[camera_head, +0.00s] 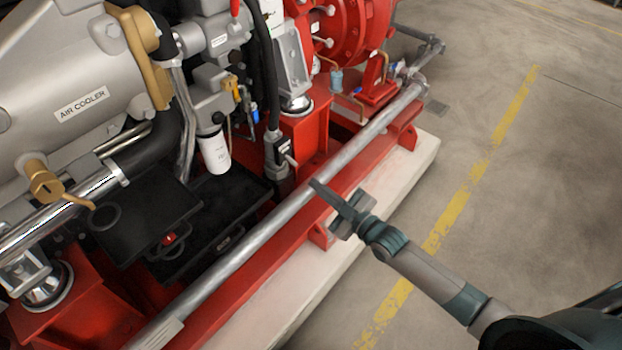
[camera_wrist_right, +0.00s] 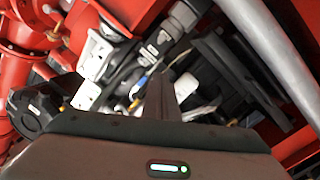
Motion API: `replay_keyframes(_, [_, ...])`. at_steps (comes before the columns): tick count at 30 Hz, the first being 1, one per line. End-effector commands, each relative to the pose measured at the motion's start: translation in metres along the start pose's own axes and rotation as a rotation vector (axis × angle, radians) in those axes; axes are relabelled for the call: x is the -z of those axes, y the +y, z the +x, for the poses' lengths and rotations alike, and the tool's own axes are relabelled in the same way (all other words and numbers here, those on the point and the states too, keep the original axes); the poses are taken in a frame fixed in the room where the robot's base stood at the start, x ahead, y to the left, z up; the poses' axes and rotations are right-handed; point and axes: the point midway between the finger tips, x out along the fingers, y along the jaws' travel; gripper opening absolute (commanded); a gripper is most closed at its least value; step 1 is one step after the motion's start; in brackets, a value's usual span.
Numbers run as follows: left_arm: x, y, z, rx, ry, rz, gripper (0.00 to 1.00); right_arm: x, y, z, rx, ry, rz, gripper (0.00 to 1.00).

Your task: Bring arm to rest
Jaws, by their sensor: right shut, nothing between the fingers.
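My right arm comes in from the lower right of the head view. My right gripper (camera_head: 318,187) points up and left, its fingertips in front of the grey pipe (camera_head: 262,240) that runs along the pump's red base frame. I cannot tell whether the fingertips touch the pipe. The gripper is shut and empty. In the right wrist view the closed fingers (camera_wrist_right: 160,97) point at the machine's parts, and the pipe (camera_wrist_right: 270,58) crosses at the right. My left gripper is not in view.
The fire pump's grey body, labelled AIR COOLER (camera_head: 82,104), fills the left. A white filter (camera_head: 215,153) and black trays (camera_head: 212,228) sit behind the pipe. A pale concrete plinth (camera_head: 300,300) edges the machine. Open floor (camera_head: 560,150) with a yellow line (camera_head: 478,170) lies to the right.

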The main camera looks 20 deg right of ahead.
Motion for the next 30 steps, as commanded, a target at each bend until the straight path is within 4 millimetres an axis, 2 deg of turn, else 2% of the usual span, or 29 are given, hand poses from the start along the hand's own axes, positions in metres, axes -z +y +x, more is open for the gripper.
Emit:
replay_keyframes(21, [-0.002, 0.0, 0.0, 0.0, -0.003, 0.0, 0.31, -0.001, -0.004, -0.005, 0.005, -0.008, 0.006, 0.0])
replay_keyframes(26, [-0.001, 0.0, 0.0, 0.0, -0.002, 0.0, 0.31, -0.004, -0.024, -0.013, 0.037, -0.059, 0.048, 0.0])
replay_keyframes(30, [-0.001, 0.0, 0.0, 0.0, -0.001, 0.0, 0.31, -0.009, -0.058, -0.031, 0.091, -0.163, 0.128, 0.0])
